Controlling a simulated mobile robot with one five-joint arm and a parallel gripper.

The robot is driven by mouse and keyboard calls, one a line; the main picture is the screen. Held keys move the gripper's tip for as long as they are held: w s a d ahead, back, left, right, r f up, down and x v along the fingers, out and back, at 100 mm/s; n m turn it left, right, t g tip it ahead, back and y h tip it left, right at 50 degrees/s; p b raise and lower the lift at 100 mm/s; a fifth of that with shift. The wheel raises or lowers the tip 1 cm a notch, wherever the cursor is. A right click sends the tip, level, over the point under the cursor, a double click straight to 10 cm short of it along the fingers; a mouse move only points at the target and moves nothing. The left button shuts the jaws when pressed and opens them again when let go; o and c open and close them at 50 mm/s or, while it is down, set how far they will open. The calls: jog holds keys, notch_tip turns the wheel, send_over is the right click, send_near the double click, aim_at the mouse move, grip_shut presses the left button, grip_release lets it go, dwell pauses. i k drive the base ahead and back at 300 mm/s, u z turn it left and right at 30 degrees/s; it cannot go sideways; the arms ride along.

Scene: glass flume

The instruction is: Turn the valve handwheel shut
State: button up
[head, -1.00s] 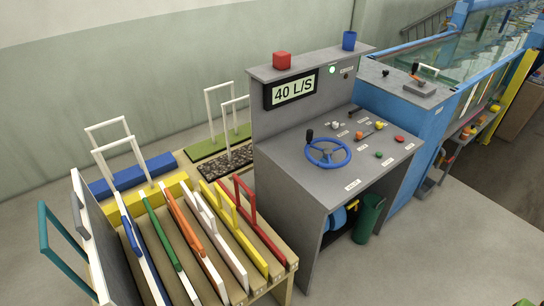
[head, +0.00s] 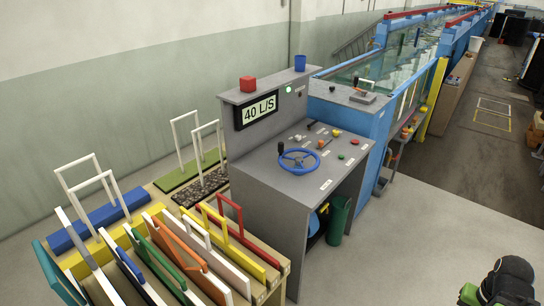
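The blue valve handwheel (head: 299,161) lies on the sloped grey top of the control console (head: 268,178) in the head view. It has a black knob standing up on its far left rim. The console display (head: 258,109) reads 40 L/S, and a green lamp (head: 288,89) beside it is lit. A black and green part, probably of my arm, shows in the bottom right corner, well apart from the wheel. No gripper fingers show, and nothing touches the handwheel.
Small coloured knobs sit behind and right of the wheel. A rack of coloured framed panels (head: 190,250) stands close left of the console. A green bin (head: 339,220) stands under it. The glass flume (head: 415,50) runs behind. Open floor (head: 420,240) lies front right.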

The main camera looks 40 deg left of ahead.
aim_at(298, 161)
jog(key=u, duration=1.55)
jog(key=i, duration=1)
jog(key=u, duration=1.5)
jog(key=k, duration=0.85)
jog(key=z, duration=1.55)
jog(key=i, duration=0.4)
jog(key=u, duration=0.3)
